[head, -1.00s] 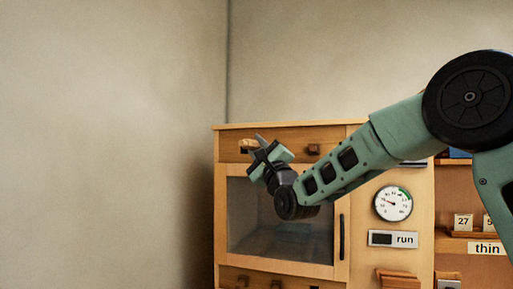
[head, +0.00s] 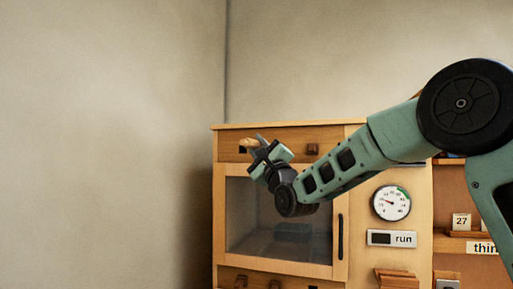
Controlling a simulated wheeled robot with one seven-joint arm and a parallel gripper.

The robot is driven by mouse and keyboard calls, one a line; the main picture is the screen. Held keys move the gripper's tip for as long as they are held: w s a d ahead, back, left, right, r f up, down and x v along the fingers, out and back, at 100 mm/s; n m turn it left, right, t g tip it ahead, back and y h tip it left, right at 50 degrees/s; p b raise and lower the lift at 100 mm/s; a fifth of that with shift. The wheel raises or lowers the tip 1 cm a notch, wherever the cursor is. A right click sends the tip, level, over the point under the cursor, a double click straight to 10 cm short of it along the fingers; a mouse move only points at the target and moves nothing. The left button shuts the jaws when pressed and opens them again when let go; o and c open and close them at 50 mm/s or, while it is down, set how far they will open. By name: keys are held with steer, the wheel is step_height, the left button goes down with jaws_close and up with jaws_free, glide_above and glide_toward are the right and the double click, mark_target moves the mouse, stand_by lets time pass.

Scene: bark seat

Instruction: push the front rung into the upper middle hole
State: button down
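My gripper (head: 262,145) is at the end of my arm, in front of the cabinet's top drawer, left of the picture's middle. A small tan wooden piece (head: 248,142) shows right at its fingertips. I cannot tell if it is the front rung, or if the fingers are closed on it, because it is tiny and partly covered by the gripper. No seat, no upper middle hole and no other rung can be made out in this view.
A wooden cabinet (head: 220,200) with a glass door (head: 250,215) stands behind my gripper. Bare wall fills the left.

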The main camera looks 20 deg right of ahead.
steer(key=shift+w+d, duration=0.4)
steer(key=shift+w, duration=0.2)
steer(key=shift+w+d+b, duration=0.1)
steer(key=shift+b, duration=0.5)
stand_by(0.7)
steer(key=shift+w+d+p, duration=0.15)
steer(key=shift+w+d, duration=0.6)
steer(key=shift+w, duration=0.3)
steer(key=shift+w+d+p, duration=0.15)
steer(key=shift+w+d, duration=0.6)
steer(key=shift+w, duration=0.3)
stand_by(0.8)
steer(key=c, duration=1.1)
jaws_free()
steer(key=shift+c, duration=0.2)
